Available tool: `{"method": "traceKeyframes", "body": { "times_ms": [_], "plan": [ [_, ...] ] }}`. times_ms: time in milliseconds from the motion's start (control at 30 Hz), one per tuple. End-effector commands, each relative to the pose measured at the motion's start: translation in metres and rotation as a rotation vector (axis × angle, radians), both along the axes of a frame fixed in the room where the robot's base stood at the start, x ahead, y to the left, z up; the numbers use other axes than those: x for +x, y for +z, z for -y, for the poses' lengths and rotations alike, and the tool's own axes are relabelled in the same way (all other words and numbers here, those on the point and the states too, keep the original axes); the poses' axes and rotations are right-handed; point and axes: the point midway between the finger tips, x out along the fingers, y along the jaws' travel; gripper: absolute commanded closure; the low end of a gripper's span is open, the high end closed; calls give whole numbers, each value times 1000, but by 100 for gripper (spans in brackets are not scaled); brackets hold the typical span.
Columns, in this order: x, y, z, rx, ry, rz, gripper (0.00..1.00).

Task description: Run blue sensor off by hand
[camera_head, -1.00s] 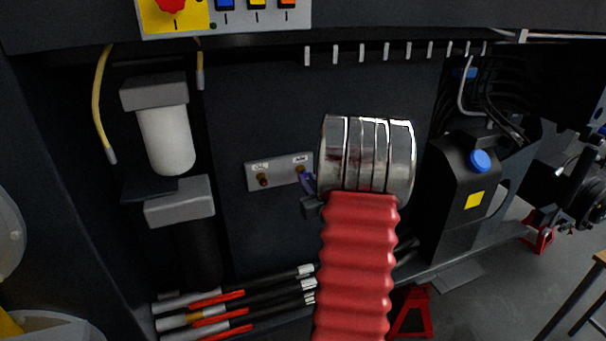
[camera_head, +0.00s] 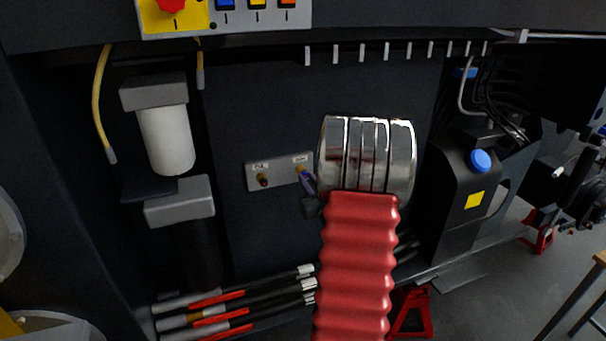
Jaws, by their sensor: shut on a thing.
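A small grey plate (camera_head: 281,175) on the dark chassis panel carries two brass fittings, the left one with a red part (camera_head: 262,181). The blue sensor (camera_head: 308,183) sits at the right fitting (camera_head: 300,170), angled down and right. My gripper (camera_head: 311,196) shows as a small dark part at the sensor, shut on it. The rest of my gripper is hidden behind my shiny metal wrist and red ribbed arm sleeve. I cannot tell how far the sensor is on the fitting's thread.
A white filter (camera_head: 166,140) between grey blocks stands to the left, with a yellow-sleeved cable (camera_head: 101,95) hanging beside it. Hoses with red and orange sleeves (camera_head: 225,313) lie below. A black tank with a blue cap (camera_head: 480,160) stands to the right.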

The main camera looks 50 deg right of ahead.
Motion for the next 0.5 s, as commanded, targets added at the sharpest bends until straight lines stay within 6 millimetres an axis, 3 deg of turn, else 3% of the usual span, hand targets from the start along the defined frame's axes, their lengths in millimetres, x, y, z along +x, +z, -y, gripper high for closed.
{"method": "traceKeyframes", "body": {
  "times_ms": [500],
  "plan": [
    [-2, -2, -1, -329, 0, -199, 100]
  ]
}}
